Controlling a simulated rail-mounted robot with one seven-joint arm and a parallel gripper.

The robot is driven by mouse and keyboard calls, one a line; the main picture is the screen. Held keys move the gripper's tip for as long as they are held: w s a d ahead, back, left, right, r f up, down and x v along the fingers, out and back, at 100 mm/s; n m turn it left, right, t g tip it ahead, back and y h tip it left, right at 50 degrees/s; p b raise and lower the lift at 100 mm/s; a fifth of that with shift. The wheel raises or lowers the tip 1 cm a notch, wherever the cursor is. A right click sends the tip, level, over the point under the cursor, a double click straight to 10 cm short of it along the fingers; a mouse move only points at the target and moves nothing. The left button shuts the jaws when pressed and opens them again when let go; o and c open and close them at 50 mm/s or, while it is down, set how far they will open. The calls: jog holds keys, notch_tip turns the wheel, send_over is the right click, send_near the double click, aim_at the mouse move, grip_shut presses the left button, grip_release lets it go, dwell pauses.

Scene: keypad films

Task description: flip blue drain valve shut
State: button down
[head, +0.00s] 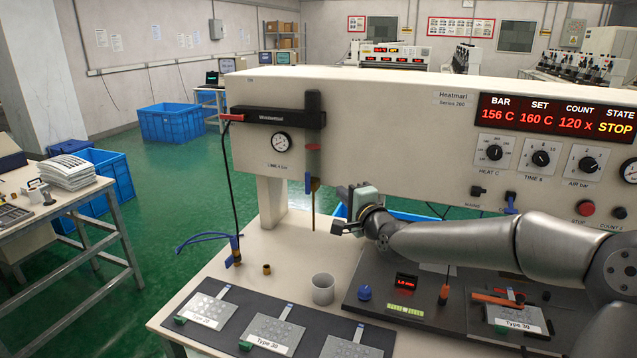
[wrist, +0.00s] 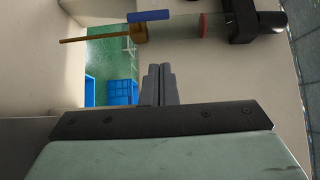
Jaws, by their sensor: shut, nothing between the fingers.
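The drain valve's blue lever (head: 308,183) sits at the bottom of the clear filter bowl (head: 313,160) hanging from the black air unit on the press front. It stands upright, in line with the brass drain tube (head: 314,210) below it. In the wrist view the blue lever (wrist: 148,16) lies along the bowl, beside the brass fitting (wrist: 138,32), near the top edge. My gripper (head: 336,230) is shut and empty, to the right of the drain tube and lower than the lever. Its fingers (wrist: 158,84) point towards the press, apart from the valve.
Another blue-handled part (head: 511,201) is on the press front at right. A grey cup (head: 323,289), a brass fitting (head: 267,269) and keypad trays (head: 273,333) stand below. Space between my gripper and the drain looks clear.

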aim_at(310, 181)
jog(key=w+a+p, duration=0.1)
jog(key=w+a, duration=0.1)
jog(key=w+a+p, duration=0.1)
jog(key=w+a, duration=0.2)
jog(key=shift+w+a+r, duration=0.1)
jog(key=shift+w+a, duration=0.1)
jog(key=shift+w, duration=0.05)
jog(key=shift+w+a, duration=0.2)
jog(key=shift+a, duration=0.4)
jog(key=shift+d+p, duration=0.1)
jog(key=shift+p, duration=0.2)
